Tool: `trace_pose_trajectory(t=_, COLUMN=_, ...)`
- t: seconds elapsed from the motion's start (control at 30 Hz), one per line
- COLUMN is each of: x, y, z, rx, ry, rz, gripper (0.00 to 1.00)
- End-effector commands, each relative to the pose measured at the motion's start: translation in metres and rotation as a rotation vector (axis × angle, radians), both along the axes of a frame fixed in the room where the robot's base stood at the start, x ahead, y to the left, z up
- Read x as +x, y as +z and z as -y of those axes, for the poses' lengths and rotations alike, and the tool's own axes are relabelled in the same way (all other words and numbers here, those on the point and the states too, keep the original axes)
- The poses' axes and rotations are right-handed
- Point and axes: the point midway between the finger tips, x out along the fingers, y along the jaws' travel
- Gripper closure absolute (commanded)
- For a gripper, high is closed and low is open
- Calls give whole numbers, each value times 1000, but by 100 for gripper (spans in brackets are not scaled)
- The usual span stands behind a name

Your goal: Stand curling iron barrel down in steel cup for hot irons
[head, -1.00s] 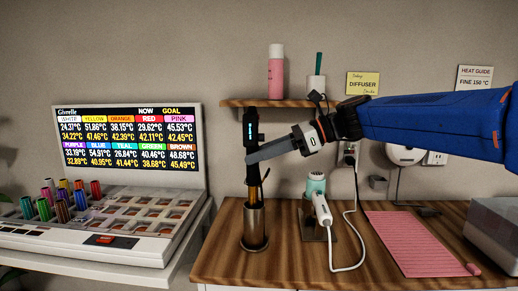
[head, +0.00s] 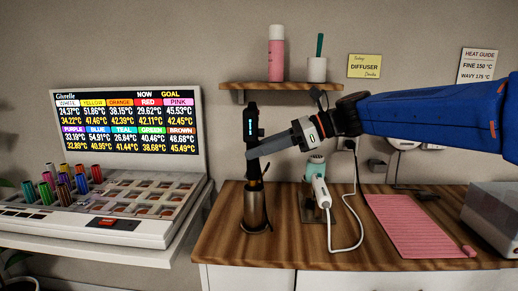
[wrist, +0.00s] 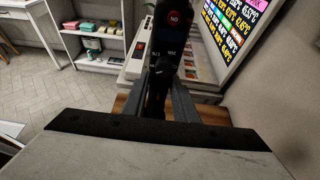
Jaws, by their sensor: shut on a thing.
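The black curling iron (head: 251,122) is upright in the head view, with a lit strip on its handle. My gripper (head: 254,151) is shut on its handle from the right. The lower part of the iron runs down to the mouth of the steel cup (head: 255,212), and its lower end is hidden inside the cup.
A white hair tool (head: 321,190) with a cord stands in a holder right of the cup. A pink mat (head: 415,225) lies further right. A shelf (head: 270,87) with a pink bottle hangs behind. A tray of coloured rollers (head: 100,205) stands left.

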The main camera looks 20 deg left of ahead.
Motion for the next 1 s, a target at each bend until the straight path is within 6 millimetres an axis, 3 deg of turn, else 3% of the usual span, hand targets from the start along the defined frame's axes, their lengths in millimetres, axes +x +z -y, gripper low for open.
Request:
trace_pose_trajectory(t=0.03, x=0, y=1, z=0, rx=1, ry=0, rz=1, gripper=100)
trace_pose_trajectory(t=0.07, x=0, y=1, z=0, rx=1, ry=0, rz=1, gripper=67)
trace_pose_trajectory(t=0.13, x=0, y=1, z=0, rx=1, ry=0, rz=1, gripper=52)
trace_pose_trajectory(t=0.57, x=3, y=3, z=8, rx=0, ry=-2, rz=1, gripper=52)
trace_pose_trajectory(t=1.0, x=20, y=34, z=81, rx=0, ry=-4, rz=1, gripper=52)
